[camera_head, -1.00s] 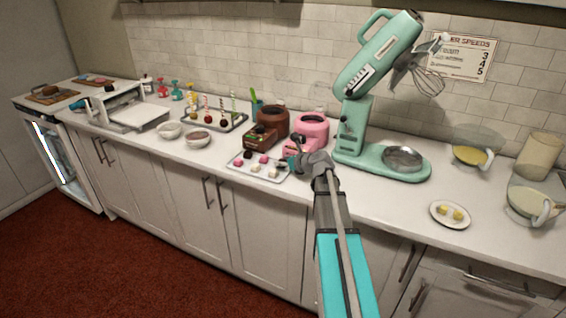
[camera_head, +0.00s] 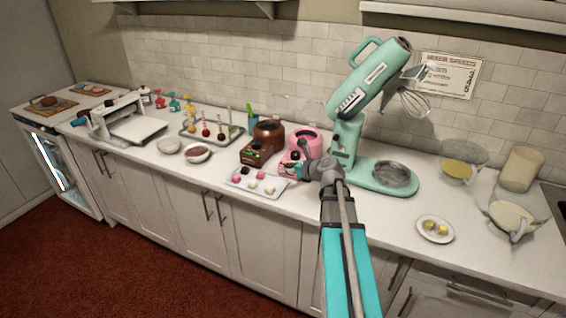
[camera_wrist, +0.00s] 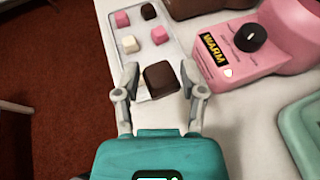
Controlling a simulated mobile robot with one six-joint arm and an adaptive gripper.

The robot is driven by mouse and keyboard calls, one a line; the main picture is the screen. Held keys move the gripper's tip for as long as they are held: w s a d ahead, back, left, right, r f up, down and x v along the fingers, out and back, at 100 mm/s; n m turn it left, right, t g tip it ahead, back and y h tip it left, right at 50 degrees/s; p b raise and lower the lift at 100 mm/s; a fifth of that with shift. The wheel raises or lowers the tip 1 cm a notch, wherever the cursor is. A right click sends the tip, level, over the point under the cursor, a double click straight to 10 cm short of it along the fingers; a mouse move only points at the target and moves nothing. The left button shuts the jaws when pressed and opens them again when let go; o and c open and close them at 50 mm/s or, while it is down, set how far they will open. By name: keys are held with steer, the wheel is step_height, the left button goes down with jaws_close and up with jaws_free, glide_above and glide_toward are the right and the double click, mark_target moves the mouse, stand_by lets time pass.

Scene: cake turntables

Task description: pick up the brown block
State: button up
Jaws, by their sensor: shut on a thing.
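In the wrist view, a dark brown block (camera_wrist: 161,78) sits between the fingertips of my gripper (camera_wrist: 165,84), which is shut on it. It looks larger than the other blocks, so it appears nearer the camera; I cannot tell how far it is above the tray. A pale block (camera_wrist: 142,84) is partly hidden behind it. In the head view, my gripper (camera_head: 302,168) is at the right end of the white tray (camera_head: 240,185); the held block cannot be made out there.
Pink blocks (camera_wrist: 160,35), a white block (camera_wrist: 129,44) and another brown block (camera_wrist: 148,11) lie on the tray. A pink warmer (camera_wrist: 232,55) stands close on the right, with a brown warmer (camera_head: 268,136) behind. The green mixer (camera_head: 385,178) is farther right. Free counter lies in front.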

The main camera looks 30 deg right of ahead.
steer(key=s+r+p, duration=0.2)
steer(key=s+r, duration=0.1)
steer(key=s, duration=0.3)
steer(key=shift+s, duration=0.25)
steer(key=shift+s, duration=0.15)
stand_by(0.4)
